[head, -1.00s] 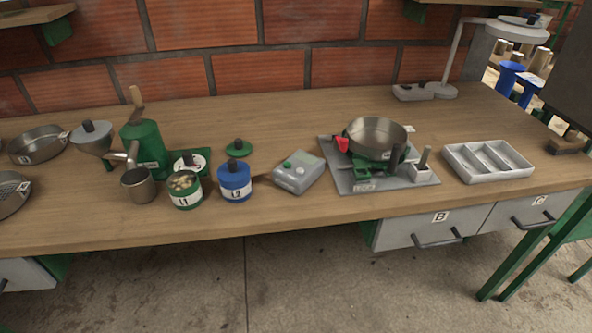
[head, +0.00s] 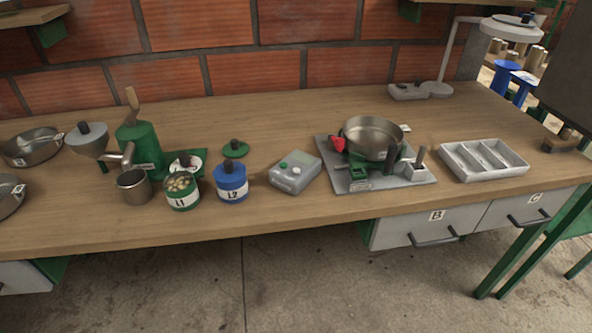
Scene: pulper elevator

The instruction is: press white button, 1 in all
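A small grey box (head: 288,181) sits on the wooden bench near its middle, between the blue tin L2 and the scale. Its sloped top carries a green button (head: 283,164) and a pale round spot (head: 297,169) that may be the white button. It is too small to tell whether it is pressed. My gripper is not in view.
Left of the box stand the blue tin L2 (head: 231,183), green tin L1 (head: 181,192), a metal cup (head: 134,187) and a green pulper (head: 140,146). Right are a scale with a metal pan (head: 372,134) and a divided tray (head: 484,160).

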